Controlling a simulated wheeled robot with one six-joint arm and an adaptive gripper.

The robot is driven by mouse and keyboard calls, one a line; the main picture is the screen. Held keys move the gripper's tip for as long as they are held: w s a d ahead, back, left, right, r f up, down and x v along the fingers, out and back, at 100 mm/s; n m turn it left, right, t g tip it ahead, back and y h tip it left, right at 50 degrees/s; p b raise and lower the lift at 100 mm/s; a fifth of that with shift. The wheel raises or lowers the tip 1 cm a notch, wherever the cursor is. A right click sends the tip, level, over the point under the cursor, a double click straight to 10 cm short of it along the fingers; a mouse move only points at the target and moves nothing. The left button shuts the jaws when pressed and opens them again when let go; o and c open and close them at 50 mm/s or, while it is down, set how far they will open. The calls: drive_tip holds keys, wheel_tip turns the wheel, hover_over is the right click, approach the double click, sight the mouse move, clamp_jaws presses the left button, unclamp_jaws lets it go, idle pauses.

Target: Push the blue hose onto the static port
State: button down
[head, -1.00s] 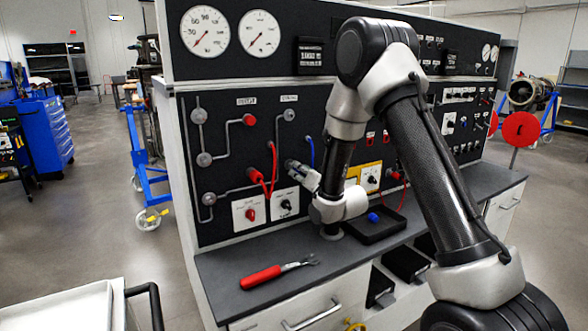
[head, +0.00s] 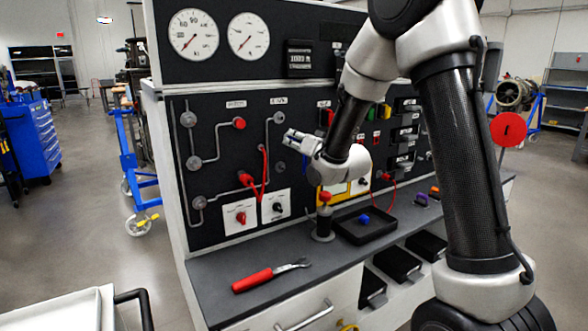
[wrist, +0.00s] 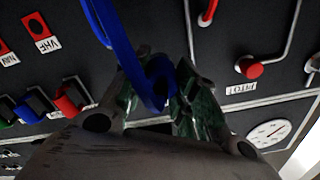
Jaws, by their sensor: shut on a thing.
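The static port (head: 279,117) is a grey round fitting at the top of a pipe on the dark panel. Right of the pitot port's red cap (head: 239,123), it looks bare in the head view. My gripper (head: 292,140) is just below and right of it, pointing left toward the panel. In the wrist view my gripper (wrist: 160,95) is shut on the blue hose (wrist: 104,22), whose end lies between the fingers. The hose is mostly hidden in the head view. In the wrist view the fingers seem to cover the static port; I cannot tell the gap.
A red hose (head: 264,172) loops on the panel below the port. A red-topped post (head: 324,215), a black tray (head: 382,238) with a blue cap (head: 364,219) and a red-handled wrench (head: 262,277) are on the bench. Coloured switches (wrist: 70,98) are nearby.

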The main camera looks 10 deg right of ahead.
wheel_tip(320, 180, up, 8)
drive_tip(key=s, duration=0.2)
drive_tip(key=shift+w+a+f, duration=0.15)
drive_tip(key=shift+w+f, duration=0.3)
drive_tip(key=shift+w, duration=0.25)
drive_tip(key=shift+w+a+f, duration=0.15)
drive_tip(key=shift+w+f, duration=0.25)
drive_tip(key=shift+w, duration=0.35)
drive_tip(key=shift+w+a+f, duration=0.15)
drive_tip(key=shift+w+f, duration=0.3)
drive_tip(key=shift+w, duration=0.25)
drive_tip(key=shift+x, duration=0.85)
drive_tip(key=shift+w+a, duration=0.1)
drive_tip(key=shift+w, duration=0.1)
drive_tip(key=shift+r, duration=0.1)
drive_tip(key=shift+w+r, duration=0.2)
drive_tip(key=shift+r, duration=0.05)
